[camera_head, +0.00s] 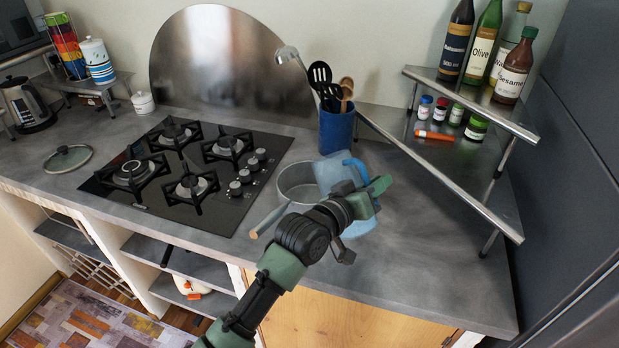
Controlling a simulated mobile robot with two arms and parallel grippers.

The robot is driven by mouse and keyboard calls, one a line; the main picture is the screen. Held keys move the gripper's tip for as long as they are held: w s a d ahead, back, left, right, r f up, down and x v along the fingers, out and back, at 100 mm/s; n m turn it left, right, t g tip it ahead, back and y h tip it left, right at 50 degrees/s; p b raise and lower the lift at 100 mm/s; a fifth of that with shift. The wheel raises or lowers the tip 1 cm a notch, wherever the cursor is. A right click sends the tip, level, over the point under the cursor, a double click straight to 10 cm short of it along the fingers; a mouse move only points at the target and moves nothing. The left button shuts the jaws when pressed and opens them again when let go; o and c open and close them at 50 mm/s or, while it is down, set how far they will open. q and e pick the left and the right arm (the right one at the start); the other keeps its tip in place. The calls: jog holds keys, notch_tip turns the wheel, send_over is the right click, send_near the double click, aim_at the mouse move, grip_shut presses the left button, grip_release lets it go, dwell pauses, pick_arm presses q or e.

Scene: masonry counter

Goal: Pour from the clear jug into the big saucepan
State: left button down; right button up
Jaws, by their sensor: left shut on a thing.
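The clear jug (331,170) is pale blue and see-through, with a blue handle. My left gripper (372,194) is shut on it, and the gripper and wrist hide much of its body. The jug is just right of the big saucepan (291,181) and overlaps its right side in the head view. I cannot tell whether it touches the pan or how far it is tilted. The saucepan is grey metal and stands on the counter right of the hob, its wooden-ended handle pointing to the lower left. The pan's contents cannot be made out. My right gripper is not in view.
The black gas hob (190,170) is left of the pan. A blue utensil pot (337,128) stands behind the jug. A metal corner shelf (470,100) with bottles and small jars is at the right. The counter (440,265) is clear at front right. A glass lid (68,158) lies far left.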

aim_at(358, 173)
pick_arm(q)
jog(key=shift+w+a+r+n+g, duration=0.15)
jog(key=shift+w+a+r+n, duration=0.2)
jog(key=shift+r+n, duration=0.3)
jog(key=shift+w+a+r+n+g, duration=0.2)
jog(key=shift+w+r+n, duration=0.2)
jog(key=shift+n, duration=0.45)
jog(key=shift+w+a+r+n, duration=0.1)
jog(key=shift+w+r+n, duration=0.05)
jog(key=shift+n, duration=0.15)
jog(key=shift+w+a+r+n+g, duration=0.25)
jog(key=shift+w+a+n, duration=0.1)
jog(key=shift+w+n, duration=0.15)
jog(key=shift+w+a+r+n+g, duration=0.2)
jog(key=shift+w+a+n, duration=0.15)
jog(key=shift+n, duration=0.25)
dwell(2.4)
jog(key=shift+w+a+r+n+p, duration=0.35)
jog(key=shift+w+a+p, duration=0.15)
jog(key=shift+w, duration=0.1)
dwell(2.1)
